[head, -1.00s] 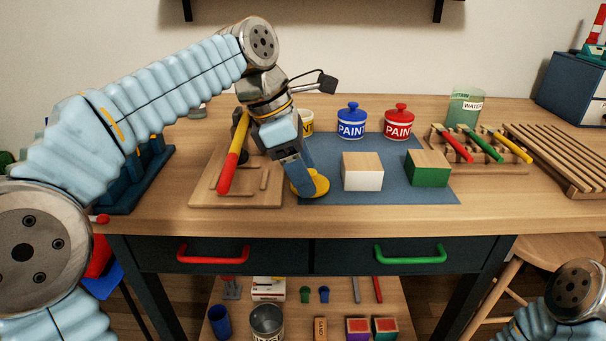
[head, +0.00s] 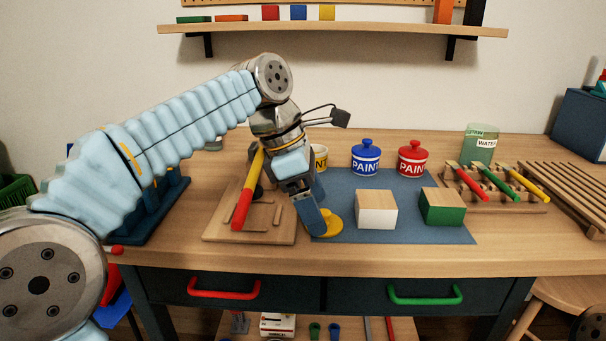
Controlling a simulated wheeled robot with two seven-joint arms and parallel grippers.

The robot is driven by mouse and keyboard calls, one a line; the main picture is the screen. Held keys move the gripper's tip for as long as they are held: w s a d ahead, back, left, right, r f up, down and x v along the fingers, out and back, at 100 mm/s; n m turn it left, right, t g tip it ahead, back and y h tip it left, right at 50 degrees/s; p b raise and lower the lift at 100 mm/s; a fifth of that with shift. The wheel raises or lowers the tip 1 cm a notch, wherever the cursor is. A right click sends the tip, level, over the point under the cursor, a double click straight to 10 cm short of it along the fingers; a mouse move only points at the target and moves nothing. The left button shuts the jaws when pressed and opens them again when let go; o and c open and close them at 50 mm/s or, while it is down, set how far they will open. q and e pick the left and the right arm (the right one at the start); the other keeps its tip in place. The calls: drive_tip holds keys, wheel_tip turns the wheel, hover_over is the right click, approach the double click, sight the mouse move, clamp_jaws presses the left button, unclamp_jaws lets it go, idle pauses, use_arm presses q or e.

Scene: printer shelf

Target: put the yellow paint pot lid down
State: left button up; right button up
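The yellow paint pot lid (head: 333,224) is at the front left part of the blue mat (head: 410,234), low over it or resting on it. My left gripper (head: 319,222) points down at the lid, and its blue fingers cover the lid's left side. I cannot tell whether the fingers are closed on it or apart. The yellow paint pot (head: 320,158) stands behind my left wrist, mostly hidden. My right gripper is out of view.
A white-sided block (head: 376,215) and a green-sided block (head: 443,209) sit right of the lid. A wooden board (head: 222,228) with a red-and-yellow handled tool (head: 244,204) lies left.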

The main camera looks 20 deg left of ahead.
use_arm(q)
drive_tip(key=p+v, duration=0.2)
drive_tip(key=v, duration=0.8)
drive_tip(key=shift+a+r, duration=0.2)
drive_tip(key=shift+r, duration=0.1)
drive_tip(key=shift+s, duration=0.1)
